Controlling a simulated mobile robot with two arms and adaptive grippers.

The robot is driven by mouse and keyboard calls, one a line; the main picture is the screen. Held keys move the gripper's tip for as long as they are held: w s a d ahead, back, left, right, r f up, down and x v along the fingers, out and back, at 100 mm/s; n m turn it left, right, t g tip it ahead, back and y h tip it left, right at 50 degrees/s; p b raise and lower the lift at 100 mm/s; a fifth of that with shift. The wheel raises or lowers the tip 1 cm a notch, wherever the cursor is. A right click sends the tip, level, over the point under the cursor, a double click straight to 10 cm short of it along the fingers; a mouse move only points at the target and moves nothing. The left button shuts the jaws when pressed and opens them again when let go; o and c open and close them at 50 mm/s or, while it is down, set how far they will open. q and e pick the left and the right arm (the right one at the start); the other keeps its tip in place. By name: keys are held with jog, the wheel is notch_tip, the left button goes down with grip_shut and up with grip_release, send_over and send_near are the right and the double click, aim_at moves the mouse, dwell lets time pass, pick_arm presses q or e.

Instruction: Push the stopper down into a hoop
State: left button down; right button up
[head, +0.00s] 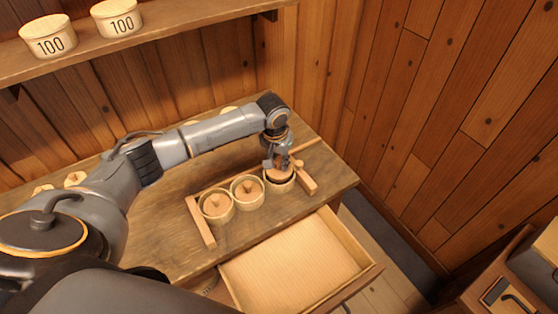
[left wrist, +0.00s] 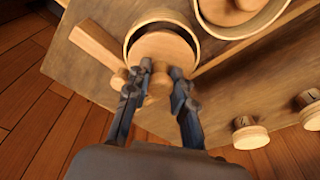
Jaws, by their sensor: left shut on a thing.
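A wooden stopper (left wrist: 163,48), a pale round disc with a knob, sits at the mouth of the rightmost hoop (head: 279,187). My left gripper (head: 278,164) points down over this hoop and is shut on the stopper's knob. In the left wrist view the fingers (left wrist: 161,72) flank the knob, and the disc lies within the hoop's rim (left wrist: 129,40). How deep it sits, I cannot tell. A middle hoop (head: 247,202) and a left hoop (head: 216,219) each hold a knobbed stopper. My right gripper is out of view.
The hoops stand in a row by a wooden rail with end bars (head: 203,228) on the workbench (head: 160,225). Loose knobbed pieces (head: 75,179) stand at the back left. An empty open drawer (head: 290,260) juts out in front. A shelf (head: 150,40) with two tubs marked 100 hangs above.

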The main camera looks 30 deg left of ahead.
pick_arm(q)
jog(key=shift+f, duration=0.25)
jog(key=shift+f, duration=0.35)
jog(key=shift+f, duration=0.2)
jog(key=shift+f, duration=0.2)
dwell(0.8)
jog(key=c, duration=0.7)
grip_release()
jog(key=shift+o, duration=0.2)
jog(key=shift+r+p, duration=0.15)
jog(key=shift+p, duration=0.25)
jog(key=shift+r+p, duration=0.55)
jog(key=shift+p, duration=0.2)
